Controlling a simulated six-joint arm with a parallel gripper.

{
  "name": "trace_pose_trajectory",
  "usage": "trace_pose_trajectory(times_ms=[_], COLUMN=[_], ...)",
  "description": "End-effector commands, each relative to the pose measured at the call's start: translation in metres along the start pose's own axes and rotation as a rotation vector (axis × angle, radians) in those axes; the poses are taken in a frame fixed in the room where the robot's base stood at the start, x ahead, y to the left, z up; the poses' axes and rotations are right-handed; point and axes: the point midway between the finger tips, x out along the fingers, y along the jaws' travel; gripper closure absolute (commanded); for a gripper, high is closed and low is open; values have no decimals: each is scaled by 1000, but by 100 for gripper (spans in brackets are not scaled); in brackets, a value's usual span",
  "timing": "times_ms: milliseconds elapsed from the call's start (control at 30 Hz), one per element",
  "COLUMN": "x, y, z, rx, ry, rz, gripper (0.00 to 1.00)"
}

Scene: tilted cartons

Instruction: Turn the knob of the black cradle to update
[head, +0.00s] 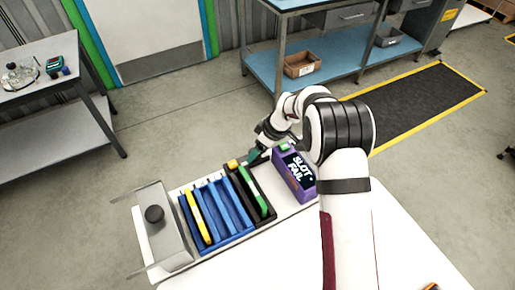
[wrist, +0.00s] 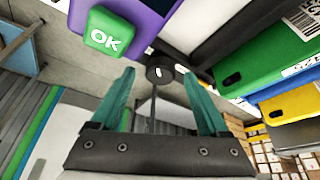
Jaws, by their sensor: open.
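The black cradle (head: 271,185) stands on the white table, holding an upright green cartridge (head: 253,190); the cartridge also shows in the wrist view (wrist: 250,62). A round dark knob (wrist: 160,70) with a white mark shows in the wrist view, on the cradle's side. My gripper (wrist: 158,76) is open, its two teal fingers on either side of the knob in the picture; I cannot tell whether they touch it. In the head view my gripper (head: 256,157) is at the cradle's far end. The knob is hidden there.
A purple box (head: 296,178) reading "SLOT FAIL", with a green OK button (wrist: 105,32), stands close right of the cradle. A blue rack (head: 233,236) with blue and yellow cartridges adjoins it on the left.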

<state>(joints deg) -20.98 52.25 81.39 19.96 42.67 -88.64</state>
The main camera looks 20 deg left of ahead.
Motion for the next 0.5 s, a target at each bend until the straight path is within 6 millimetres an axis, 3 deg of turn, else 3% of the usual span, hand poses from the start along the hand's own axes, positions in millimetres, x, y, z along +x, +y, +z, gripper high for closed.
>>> trace_pose_trajectory(times_ms=[333, 367, 500], x=[7, 7, 7], y=[0, 0, 0], z=[0, 0, 0], rx=[2, 1, 1], ry=[0, 0, 0], rz=[0, 0, 0], gripper=[22, 24, 49])
